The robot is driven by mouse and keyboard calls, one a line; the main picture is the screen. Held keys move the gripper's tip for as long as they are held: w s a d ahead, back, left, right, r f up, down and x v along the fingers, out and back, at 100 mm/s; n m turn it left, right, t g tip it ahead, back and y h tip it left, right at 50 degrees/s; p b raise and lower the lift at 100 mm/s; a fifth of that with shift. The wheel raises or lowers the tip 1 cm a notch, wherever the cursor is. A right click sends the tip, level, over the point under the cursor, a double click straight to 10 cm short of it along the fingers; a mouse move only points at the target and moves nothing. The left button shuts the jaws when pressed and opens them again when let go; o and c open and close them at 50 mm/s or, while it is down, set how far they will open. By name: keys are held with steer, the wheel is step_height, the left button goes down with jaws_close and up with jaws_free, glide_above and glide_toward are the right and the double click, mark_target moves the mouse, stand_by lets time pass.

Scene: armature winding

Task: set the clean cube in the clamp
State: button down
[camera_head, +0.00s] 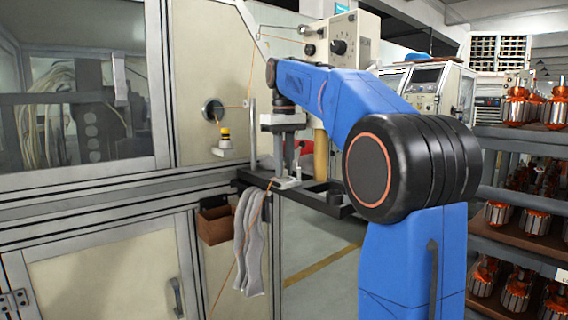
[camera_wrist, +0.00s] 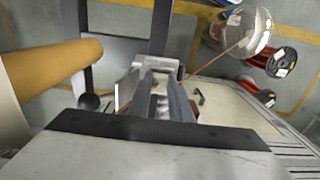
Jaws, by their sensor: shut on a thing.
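My gripper (camera_head: 284,160) points down over the dark shelf at the side of the machine. In the wrist view its two grey fingers (camera_wrist: 163,98) are close together, shut on a small pale thing between them that looks like the cube (camera_wrist: 160,87). The fingers hide most of it, so I cannot tell how clean it is. A small grey metal fixture that looks like the clamp (camera_head: 285,182) stands on the shelf right below the fingers. In the wrist view pale metal (camera_wrist: 128,88) shows beside and beyond the fingertips. I cannot tell whether the cube touches it.
A tan cylinder (camera_head: 321,155) stands close to the right of my gripper and shows large in the wrist view (camera_wrist: 60,68). Grey gloves (camera_head: 250,245) and a brown box (camera_head: 214,224) hang below. An orange wire runs nearby.

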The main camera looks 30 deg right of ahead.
steer(key=shift+f, duration=0.2)
steer(key=c, duration=1.5)
jaws_free()
steer(key=shift+c, duration=0.2)
steer(key=shift+r, duration=3.75)
steer(key=s+a+f+m+t, duration=0.1)
steer(key=s+a+f, duration=0.3)
steer(key=s+f, duration=1.2)
steer(key=s+a+f+m+t, duration=0.1)
steer(key=s+a+f+t, duration=0.2)
steer(key=s+f, duration=1.2)
step_height(320, 180, down, 7)
steer(key=a, duration=0.2)
steer(key=shift+s+a+t, duration=0.3)
steer(key=shift+s+t, duration=0.1)
